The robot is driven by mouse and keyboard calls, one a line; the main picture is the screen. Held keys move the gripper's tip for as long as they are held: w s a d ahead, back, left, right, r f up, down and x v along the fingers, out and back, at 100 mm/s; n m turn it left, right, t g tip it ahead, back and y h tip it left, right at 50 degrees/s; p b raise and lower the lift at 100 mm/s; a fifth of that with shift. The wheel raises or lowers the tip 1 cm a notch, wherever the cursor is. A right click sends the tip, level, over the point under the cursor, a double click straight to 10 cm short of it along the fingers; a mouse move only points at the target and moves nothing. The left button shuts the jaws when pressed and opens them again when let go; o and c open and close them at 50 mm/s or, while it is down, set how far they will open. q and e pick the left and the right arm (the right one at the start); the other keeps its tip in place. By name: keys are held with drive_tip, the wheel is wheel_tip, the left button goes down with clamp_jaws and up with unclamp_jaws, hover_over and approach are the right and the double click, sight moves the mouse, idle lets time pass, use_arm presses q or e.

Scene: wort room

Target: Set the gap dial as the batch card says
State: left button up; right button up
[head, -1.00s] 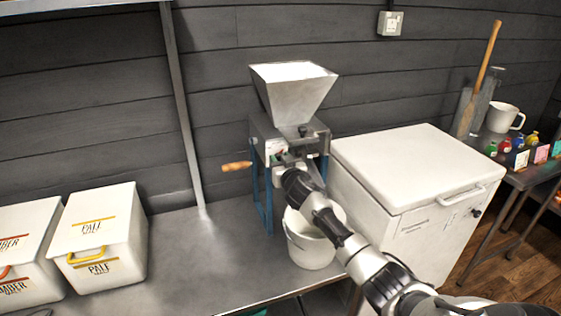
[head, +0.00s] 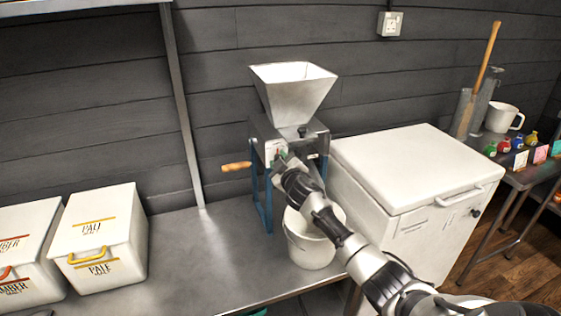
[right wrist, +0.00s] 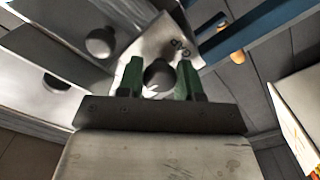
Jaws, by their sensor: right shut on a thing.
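The grain mill (head: 258,130) stands on the bench with a pale hopper (head: 293,92) on top. In the head view the right gripper (head: 284,160) is at the mill's front and hides the dial. My left gripper is not in view. I cannot identify a batch card.
A wooden crank handle (head: 237,166) sticks out left of the mill. A white bucket (head: 312,252) stands below my right arm. A white chest (head: 415,165) is close on the right. Pale and amber bins (head: 98,235) stand left, with bare bench (head: 190,250) between.

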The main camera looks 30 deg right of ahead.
drive_tip(key=shift+n+p, duration=0.35)
drive_tip(key=shift+n, duration=4.45)
drive_tip(key=o, duration=0.9)
drive_tip(key=v, duration=1)
drive_tip(key=shift+s+p, duration=0.35)
drive_tip(key=shift+s, duration=0.05)
